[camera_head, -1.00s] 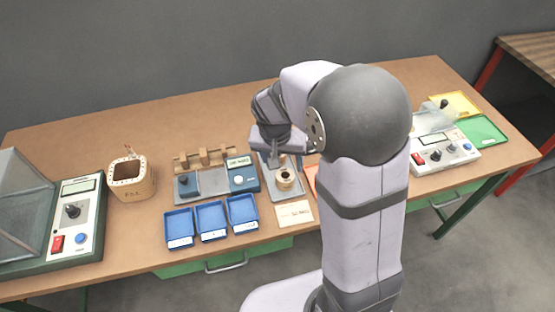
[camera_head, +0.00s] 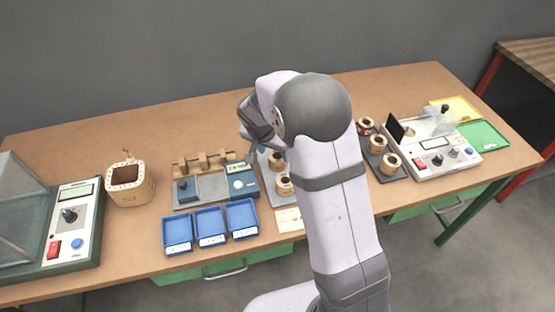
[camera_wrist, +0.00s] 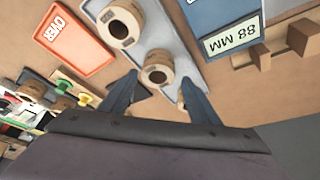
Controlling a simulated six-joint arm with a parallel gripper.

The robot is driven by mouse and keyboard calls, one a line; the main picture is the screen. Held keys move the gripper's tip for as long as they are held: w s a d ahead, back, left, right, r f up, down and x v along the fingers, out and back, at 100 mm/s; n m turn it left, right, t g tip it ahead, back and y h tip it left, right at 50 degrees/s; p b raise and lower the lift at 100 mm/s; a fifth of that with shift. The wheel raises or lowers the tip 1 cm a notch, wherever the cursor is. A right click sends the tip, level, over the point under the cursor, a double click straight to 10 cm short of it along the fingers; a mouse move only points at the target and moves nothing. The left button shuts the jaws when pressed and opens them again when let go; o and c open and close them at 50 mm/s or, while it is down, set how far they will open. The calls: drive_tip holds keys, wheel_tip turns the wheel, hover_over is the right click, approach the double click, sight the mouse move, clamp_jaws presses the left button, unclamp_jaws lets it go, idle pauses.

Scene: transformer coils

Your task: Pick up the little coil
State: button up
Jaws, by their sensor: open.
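In the wrist view my gripper (camera_wrist: 160,79) is open, one finger on each side of a tan coil (camera_wrist: 158,68) with a dark central hole. That coil stands on a grey tray (camera_wrist: 168,35). A second coil (camera_wrist: 122,22), which appears larger here, stands on the same tray, farther from the fingers. In the head view the near coil on the grey tray (camera_head: 284,183) and part of the one behind it (camera_head: 276,160) show beside my arm. My fingertips are mostly hidden there. I cannot tell whether the fingers touch the coil.
An orange tray marked OVER (camera_wrist: 72,40) lies beside the grey tray. A blue gauge with an 88 MM display (camera_wrist: 230,42) is on the other side. Several blue bins (camera_head: 209,226) stand in front. More coils (camera_head: 391,162) stand right, near a white tester (camera_head: 435,150).

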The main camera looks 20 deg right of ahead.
sight(278, 157)
drive_tip(key=p+x, duration=0.1)
drive_tip(key=x, duration=0.2)
drive_tip(key=shift+d+f+p, duration=0.15)
drive_tip(key=shift+d+p, duration=0.05)
drive_tip(key=shift+p, duration=0.1)
drive_tip(key=shift+x, duration=0.9)
drive_tip(key=shift+c, duration=0.3)
drive_tip(key=c, duration=0.8)
